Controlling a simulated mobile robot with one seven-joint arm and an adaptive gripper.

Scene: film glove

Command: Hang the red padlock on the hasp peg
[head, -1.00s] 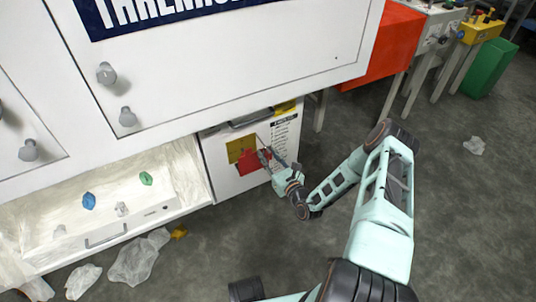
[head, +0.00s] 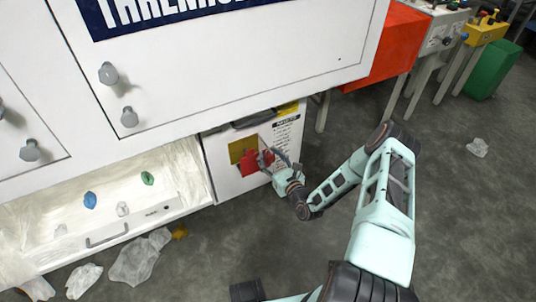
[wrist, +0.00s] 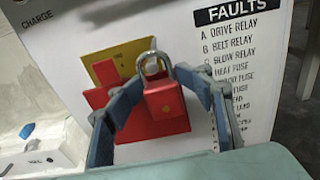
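The red padlock (wrist: 166,108) with its grey shackle is upright in the middle of the wrist view. My gripper (wrist: 161,78) has its two blue fingers curving in on either side, with the tips against the padlock's upper body. Behind it are a red plate (wrist: 101,97) and a yellow plate (wrist: 107,73) on a white panel. I cannot make out the hasp peg clearly; the shackle top lies in front of the yellow plate's right edge. In the head view my gripper (head: 267,158) is at the front of the yellow plate (head: 240,149), with red beside its fingers.
A printed fault list (wrist: 238,75) is right of the padlock. A large white cabinet (head: 230,65) overhangs the panel. Left is an open bay with a white drawer unit (head: 108,231). Plastic scraps (head: 140,260) lie on the floor. Open floor (head: 470,220) is to the right.

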